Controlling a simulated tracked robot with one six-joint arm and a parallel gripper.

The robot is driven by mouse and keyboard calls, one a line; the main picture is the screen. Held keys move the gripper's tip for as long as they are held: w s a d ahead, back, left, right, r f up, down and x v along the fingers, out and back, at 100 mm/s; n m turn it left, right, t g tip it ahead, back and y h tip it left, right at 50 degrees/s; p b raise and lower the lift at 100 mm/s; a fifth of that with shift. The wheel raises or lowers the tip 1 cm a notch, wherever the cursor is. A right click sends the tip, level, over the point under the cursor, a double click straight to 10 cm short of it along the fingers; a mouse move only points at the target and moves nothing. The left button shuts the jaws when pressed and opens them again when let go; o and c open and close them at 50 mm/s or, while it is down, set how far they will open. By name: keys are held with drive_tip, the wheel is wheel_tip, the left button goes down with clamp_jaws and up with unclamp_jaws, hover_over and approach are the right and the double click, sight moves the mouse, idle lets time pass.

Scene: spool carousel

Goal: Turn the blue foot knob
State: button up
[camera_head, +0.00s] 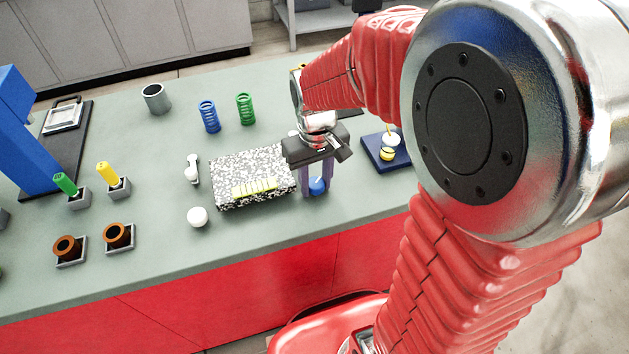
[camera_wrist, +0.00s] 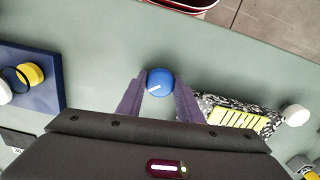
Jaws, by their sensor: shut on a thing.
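The blue foot knob (camera_head: 317,185) is a round blue knob with a white pointer line, beside the right end of the speckled block (camera_head: 236,189). In the wrist view the knob (camera_wrist: 160,77) sits between my two purple fingers, its white line pointing to the lower left. My gripper (camera_head: 316,184) reaches down from above and is shut on the knob, one finger on each side. In the wrist view my gripper (camera_wrist: 159,85) shows both fingertips at the knob's sides. The speckled block with its yellow strips (camera_wrist: 238,118) lies just right of the fingers there.
A dark blue base (camera_head: 386,154) with white and yellow parts stands right of my gripper. White round knobs (camera_head: 197,217) sit at the block's left.

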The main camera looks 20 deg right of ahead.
sight(316, 182)
drive_tip(key=o, duration=1)
drive_tip(key=shift+o, duration=0.2)
drive_tip(key=shift+r, duration=0.15)
drive_tip(key=shift+r, duration=3.85)
